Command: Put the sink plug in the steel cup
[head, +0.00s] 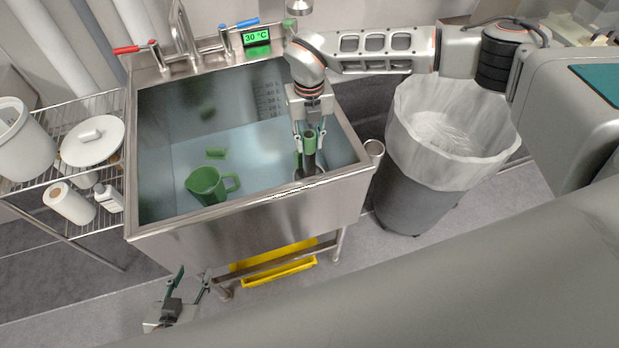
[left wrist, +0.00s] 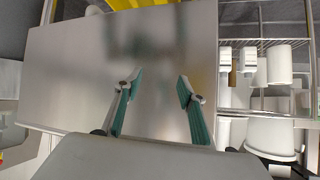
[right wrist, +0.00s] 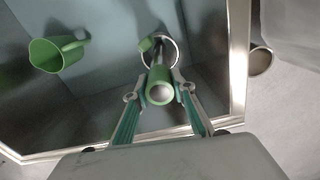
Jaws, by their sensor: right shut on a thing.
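The sink plug looks like a tall tube with a green top (head: 309,139) and a dark stem, upright in the sink at its right front corner. It also shows end-on in the right wrist view (right wrist: 159,94). My right gripper (head: 309,134) is shut on its upper part, pointing down. The stem's foot is at or just above a round steel ring (right wrist: 172,52); I cannot tell if it is seated. The steel cup (head: 374,149) is at the sink's outer right side, open upward, and shows in the right wrist view (right wrist: 260,60). My left gripper (head: 188,283) is open and empty before the sink.
A lined bin (head: 450,135) is right of the cup. A wire rack (head: 40,185) with white items stands left.

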